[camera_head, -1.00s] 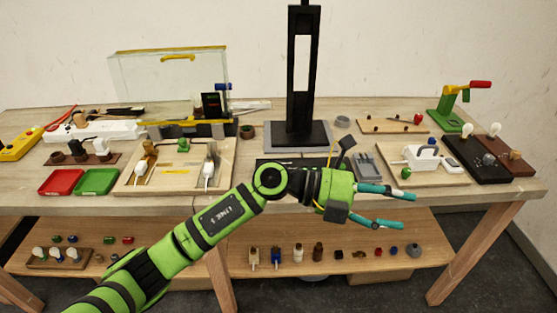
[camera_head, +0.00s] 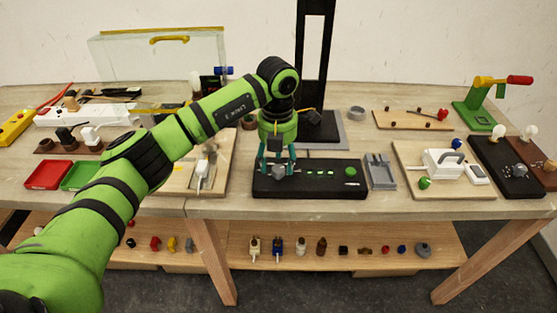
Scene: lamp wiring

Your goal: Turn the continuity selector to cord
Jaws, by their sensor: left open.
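A black panel (camera_head: 318,191) lies near the table's front edge, with a row of small pale green marks and a green round button (camera_head: 350,171) at its right. It seems to be the continuity unit, but its labels are too small to read. My left gripper (camera_head: 278,171) points down over the panel's left part, its teal fingers open. A grey knob-like piece (camera_head: 278,172) shows between the fingertips and seems to be the selector. I cannot tell whether the fingers touch it or which way it is set. My right gripper is not in view.
A tall black stand (camera_head: 316,60) rises behind the gripper. A grey tray (camera_head: 381,172) sits close to the panel's right. A wooden board (camera_head: 196,188) with white plugs lies to the left. A board with a white box (camera_head: 443,163) stands farther right.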

